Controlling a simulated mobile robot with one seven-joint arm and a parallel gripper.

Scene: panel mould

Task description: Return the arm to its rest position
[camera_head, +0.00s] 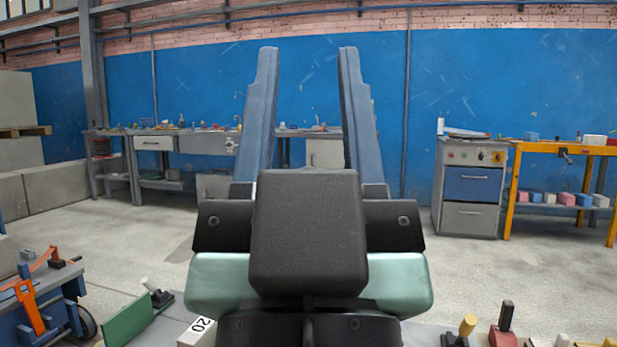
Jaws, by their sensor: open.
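My gripper (307,75) fills the middle of the head view. Its two long blue-grey fingers point up and stand wide apart. The gap between them is empty, and the blue wall shows through it. The dark wrist block and pale green housing below the fingers are mine. They hide part of the floor and part of the workbench behind. The rest of my arm is not visible.
A grey workbench (188,143) with small items stands along the back wall. A grey drawer cabinet (467,187) and an orange bench (566,149) stand at right. A blue cart (45,308) is at lower left. Several handled tools stand at lower right. Open concrete floor lies between.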

